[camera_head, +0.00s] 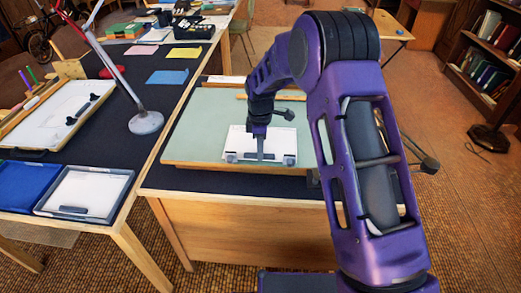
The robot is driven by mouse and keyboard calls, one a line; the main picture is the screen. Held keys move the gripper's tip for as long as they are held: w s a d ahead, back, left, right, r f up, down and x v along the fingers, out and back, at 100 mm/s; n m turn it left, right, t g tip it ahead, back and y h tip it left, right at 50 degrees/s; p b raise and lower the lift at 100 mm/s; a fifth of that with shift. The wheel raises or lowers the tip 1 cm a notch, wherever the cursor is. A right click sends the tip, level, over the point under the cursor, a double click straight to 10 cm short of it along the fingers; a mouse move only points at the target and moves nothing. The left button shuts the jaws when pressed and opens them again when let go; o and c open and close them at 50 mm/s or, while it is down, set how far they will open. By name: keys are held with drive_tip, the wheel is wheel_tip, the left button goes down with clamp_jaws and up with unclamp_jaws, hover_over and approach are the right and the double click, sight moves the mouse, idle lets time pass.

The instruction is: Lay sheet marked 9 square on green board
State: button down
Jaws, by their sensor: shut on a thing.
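A white sheet (279,141) with dark pieces at its near corners is over the front middle of the pale green board (203,124). Its near edge looks roughly in line with the board's front edge. No number on it can be read. My gripper (260,155) points down at the sheet's near edge and is shut on the sheet. The fingertips are small and partly blend with the sheet. I cannot tell whether the sheet touches the board or hangs just above it.
A lamp base (146,122), a tilted white board (50,117) and coloured papers are behind. A wooden strip crosses the green board's back. The green board's left part is clear.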

drive_tip(key=shift+f, duration=0.3)
idle(0.5)
drive_tip(key=c, duration=0.7)
unclamp_jaws()
drive_tip(key=shift+r, duration=0.1)
wheel_tip(320, 180, up, 17)
drive_tip(key=shift+r+p, duration=0.1)
drive_tip(key=shift+p, duration=0.45)
